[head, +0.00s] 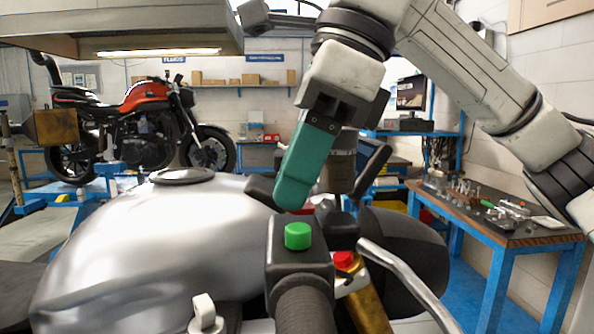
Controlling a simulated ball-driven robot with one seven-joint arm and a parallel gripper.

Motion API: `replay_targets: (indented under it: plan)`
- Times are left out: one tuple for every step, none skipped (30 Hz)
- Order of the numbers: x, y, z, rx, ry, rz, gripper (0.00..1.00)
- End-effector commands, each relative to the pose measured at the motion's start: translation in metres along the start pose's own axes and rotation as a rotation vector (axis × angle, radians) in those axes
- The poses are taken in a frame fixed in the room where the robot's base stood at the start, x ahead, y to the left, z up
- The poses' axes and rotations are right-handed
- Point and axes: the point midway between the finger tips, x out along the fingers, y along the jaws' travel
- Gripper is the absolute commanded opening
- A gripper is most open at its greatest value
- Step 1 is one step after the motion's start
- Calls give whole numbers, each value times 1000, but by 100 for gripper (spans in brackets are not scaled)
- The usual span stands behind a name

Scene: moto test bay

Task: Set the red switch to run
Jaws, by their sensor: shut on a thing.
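The black switch housing (282,262) sits on the handlebar beside the grip, with a green button (298,236) on its near face. A sliver of the red switch (304,211) shows at the top of the housing, mostly hidden behind my gripper (290,205). My gripper comes down from above with its teal finger tilted, and its tip is at the top of the housing. It is shut on the red switch; the contact is largely covered by the finger. I cannot read the switch's position or any run mark.
The silver tank (165,245) fills the left and middle. The black grip (304,305) and a silver lever (405,283) are close by. A red cap (343,260) tops the gold fork tube. A workbench (500,222) with small parts stands at right.

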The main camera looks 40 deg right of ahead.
Motion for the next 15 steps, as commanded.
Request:
replay_targets:
  plan:
    - [0,1,0,-2,1,2,3]
    - [0,1,0,-2,2,2,0]
    - [0,1,0,-3,2,2,0]
    - [0,1,0,-3,2,3,0]
    - [0,1,0,-3,2,3,0]
    - [0,1,0,-3,2,3,0]
    - [0,2,0,-3,2,3,0]
    - [0,2,0,-3,4,3,0]
    - [0,2,0,-3,7,3,0]
    - [0,2,0,-4,11,3,0]
    - [-1,2,1,-4,16,3,0]
    - [-1,2,1,-4,25,3,0]
    - [-1,2,2,-4,34,3,0]
    - [-2,2,2,-4,44,3,0]
    - [-2,2,3,-4,61,3,0]
